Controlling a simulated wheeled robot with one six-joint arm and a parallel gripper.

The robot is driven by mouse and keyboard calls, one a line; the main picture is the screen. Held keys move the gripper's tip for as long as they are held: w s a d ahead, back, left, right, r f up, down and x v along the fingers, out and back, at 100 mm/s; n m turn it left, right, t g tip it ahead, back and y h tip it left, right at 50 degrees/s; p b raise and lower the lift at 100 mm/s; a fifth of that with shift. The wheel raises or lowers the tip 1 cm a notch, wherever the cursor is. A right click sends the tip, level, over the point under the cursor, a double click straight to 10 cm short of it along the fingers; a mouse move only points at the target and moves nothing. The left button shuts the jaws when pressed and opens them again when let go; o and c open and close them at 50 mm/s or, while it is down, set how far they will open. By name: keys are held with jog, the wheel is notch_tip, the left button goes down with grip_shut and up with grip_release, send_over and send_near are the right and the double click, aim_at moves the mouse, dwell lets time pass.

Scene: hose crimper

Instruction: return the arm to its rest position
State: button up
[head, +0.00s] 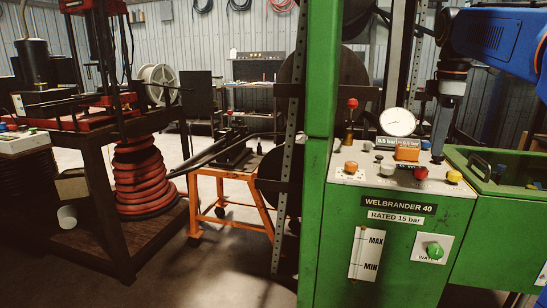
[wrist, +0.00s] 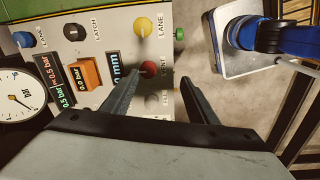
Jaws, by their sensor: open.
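My arm is blue and reaches in from the upper right of the head view, bent down over the control panel. My gripper (head: 437,156) points down at the panel's back right, beside the red button (head: 421,173). In the wrist view my gripper (wrist: 163,78) shows two dark fingers spread apart with nothing held. The red button (wrist: 149,68) appears close to the left fingertip; whether they touch I cannot tell.
A green post (head: 321,80) stands left. An open green bin (head: 510,175) adjoins right.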

jog(key=s+a+f+m+t, duration=0.1)
jog(key=s+a+f+m, duration=0.3)
jog(key=s+f, duration=0.4)
jog(key=s+a+f+m+t, duration=0.1)
jog(key=s+a+f+m, duration=0.3)
jog(key=s+f, duration=0.5)
jog(key=s+a+f+m+t, duration=0.2)
jog(key=s+a+f+m, duration=0.2)
jog(key=s+f, duration=0.5)
notch_tip(320, 180, down, 4)
jog(key=shift+r, duration=0.2)
dwell(0.3)
